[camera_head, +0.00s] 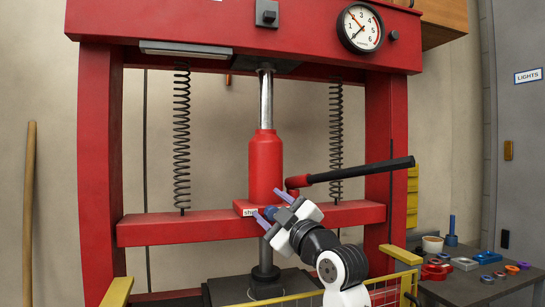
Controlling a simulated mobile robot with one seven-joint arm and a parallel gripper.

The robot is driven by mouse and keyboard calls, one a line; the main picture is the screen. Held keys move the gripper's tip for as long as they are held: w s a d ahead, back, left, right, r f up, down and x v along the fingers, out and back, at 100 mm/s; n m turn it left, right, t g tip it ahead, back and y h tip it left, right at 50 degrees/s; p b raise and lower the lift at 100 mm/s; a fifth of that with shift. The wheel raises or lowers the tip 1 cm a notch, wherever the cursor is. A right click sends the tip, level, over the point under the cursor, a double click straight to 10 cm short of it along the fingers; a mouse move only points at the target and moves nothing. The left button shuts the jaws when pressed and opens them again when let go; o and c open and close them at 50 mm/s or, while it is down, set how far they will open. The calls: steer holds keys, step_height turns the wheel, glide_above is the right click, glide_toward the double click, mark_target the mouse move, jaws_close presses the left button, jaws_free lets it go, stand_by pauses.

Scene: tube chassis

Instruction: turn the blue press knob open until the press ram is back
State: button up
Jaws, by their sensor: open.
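The press is a large red frame (98,160). A red jack (265,165) stands on its crossbeam (165,229), with the chrome press ram (266,98) extended up to the top beam. The small blue press knob (270,212) is at the jack's base, beside a white label beginning "sh" (250,212) that my gripper partly covers. My gripper (271,209) is open, with its two purple-tipped fingers on either side of the knob. I cannot tell whether the fingers touch it.
A black-handled lever (360,172) slants right above my gripper. Springs (181,140) hang on both sides. Yellow guard rails (400,254) stand low in front. A dark bench (465,288) at right holds small coloured parts and a bowl (432,243).

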step_height(320, 180, up, 18)
steer(key=p, duration=0.1)
steer(key=shift+f+p, duration=0.2)
steer(key=shift+p, duration=0.1)
steer(key=m+h+p, duration=0.7)
steer(key=m+p, duration=0.8)
steer(key=p, duration=0.1)
glide_toward(273, 206)
steer(key=p+x, duration=0.1)
steer(key=x, duration=0.2)
steer(key=f+p+x, duration=0.1)
steer(key=x, duration=0.2)
steer(key=p+x, duration=0.2)
steer(key=x, duration=0.1)
steer(key=shift+w+a+f, duration=0.15)
steer(key=shift+w+f, duration=0.2)
steer(key=shift+c, duration=0.4)
